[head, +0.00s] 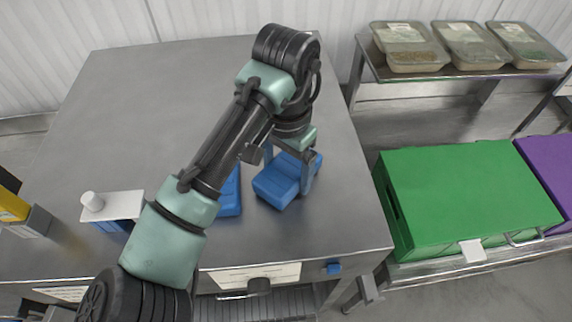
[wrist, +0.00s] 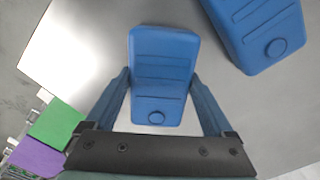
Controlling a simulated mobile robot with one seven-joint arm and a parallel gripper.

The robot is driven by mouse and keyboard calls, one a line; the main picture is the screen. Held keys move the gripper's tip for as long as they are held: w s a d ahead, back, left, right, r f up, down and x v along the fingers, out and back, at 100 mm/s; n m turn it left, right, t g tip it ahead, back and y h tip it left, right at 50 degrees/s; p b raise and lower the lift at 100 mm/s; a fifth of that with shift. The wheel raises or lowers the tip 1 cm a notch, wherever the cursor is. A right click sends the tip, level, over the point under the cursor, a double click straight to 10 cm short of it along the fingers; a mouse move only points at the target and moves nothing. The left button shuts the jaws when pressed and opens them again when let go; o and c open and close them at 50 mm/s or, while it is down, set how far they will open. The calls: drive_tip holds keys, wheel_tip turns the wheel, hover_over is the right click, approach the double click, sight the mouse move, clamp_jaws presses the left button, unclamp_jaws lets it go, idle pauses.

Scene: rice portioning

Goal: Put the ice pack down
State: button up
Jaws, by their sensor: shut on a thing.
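My gripper (head: 287,176) points down over the steel table, near its right front. It is shut on a blue ice pack (head: 274,188), with one finger on each side. In the wrist view the held ice pack (wrist: 160,92) lies between the two fingers, its round cap toward the palm. It is at or close above the table top; I cannot tell whether it touches. A second blue ice pack (head: 230,197) lies on the table just left of it, partly hidden by my arm. It also shows at the upper right of the wrist view (wrist: 262,30).
The steel table (head: 130,105) is clear at the back and middle. A white board with a small white cup (head: 92,201) sits at the left front. A green crate (head: 465,195) and a purple crate (head: 552,165) stand to the right. Lidded trays (head: 410,47) stand on a back shelf.

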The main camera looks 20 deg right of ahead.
sight(287, 168)
drive_tip(key=shift+w+f, duration=0.1)
drive_tip(key=shift+f, duration=0.1)
drive_tip(key=shift+f, duration=0.1)
drive_tip(key=o, duration=1.5)
drive_tip(key=shift+c, duration=0.2)
wheel_tip(287, 168, up, 12)
drive_tip(key=b, duration=0.2)
